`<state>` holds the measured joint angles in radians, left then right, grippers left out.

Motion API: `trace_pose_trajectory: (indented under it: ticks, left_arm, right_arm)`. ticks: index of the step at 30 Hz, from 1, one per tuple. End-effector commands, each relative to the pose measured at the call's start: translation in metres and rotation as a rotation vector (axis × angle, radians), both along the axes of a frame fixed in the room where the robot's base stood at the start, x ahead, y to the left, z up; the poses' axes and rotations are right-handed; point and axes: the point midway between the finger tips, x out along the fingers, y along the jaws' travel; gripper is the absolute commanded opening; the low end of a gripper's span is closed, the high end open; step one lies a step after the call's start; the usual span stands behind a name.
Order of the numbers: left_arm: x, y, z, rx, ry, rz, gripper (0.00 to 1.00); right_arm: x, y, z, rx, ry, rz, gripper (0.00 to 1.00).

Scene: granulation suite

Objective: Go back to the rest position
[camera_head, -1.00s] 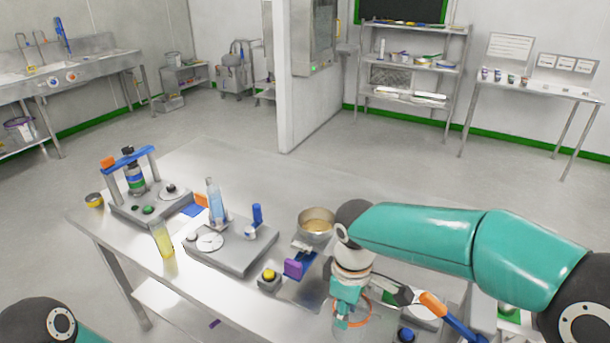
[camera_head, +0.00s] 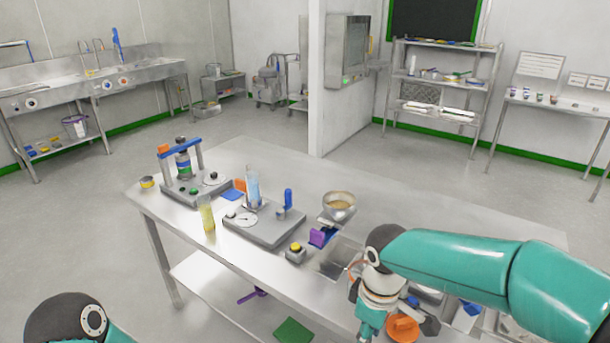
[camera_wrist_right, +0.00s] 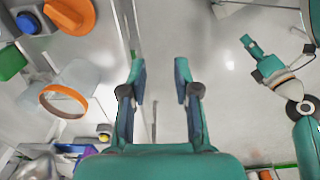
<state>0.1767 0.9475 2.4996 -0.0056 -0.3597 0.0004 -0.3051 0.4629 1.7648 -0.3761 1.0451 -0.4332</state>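My right arm crosses the lower right of the head view, and its gripper (camera_head: 368,322) hangs fingers down by the table's front edge, partly cut off by the frame. In the right wrist view my right gripper (camera_wrist_right: 160,82) has its two fingers well apart with nothing between them. It is open and empty, with floor and the table's edge beyond.
The steel table (camera_head: 270,165) carries a press-like device (camera_head: 190,175), a yellow cylinder (camera_head: 207,213), a grey dial plate (camera_head: 262,228), a metal bowl (camera_head: 340,206) and a yellow-button box (camera_head: 296,253). An orange item (camera_head: 403,328) lies close to my right gripper. Floor left of the table is clear.

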Motion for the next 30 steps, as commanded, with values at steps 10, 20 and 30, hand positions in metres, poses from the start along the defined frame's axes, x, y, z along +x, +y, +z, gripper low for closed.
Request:
trace_pose_trajectory:
  ticks: [10, 20, 30]
  left_arm:
    - [0.001, 0.000, 0.000, 0.000, -0.002, 0.001, 0.40]
    - [0.001, 0.000, 0.000, 0.000, -0.002, 0.001, 0.40]
    - [0.001, 0.000, 0.000, 0.000, -0.002, 0.001, 0.40]
  right_arm:
    - [-0.016, 0.011, -0.091, 0.123, 0.058, -0.172, 0.31]
    - [-0.077, 0.015, -0.213, 0.285, 0.144, -0.585, 0.31]
    - [-0.155, 0.000, -0.281, 0.333, 0.164, -1.079, 0.31]
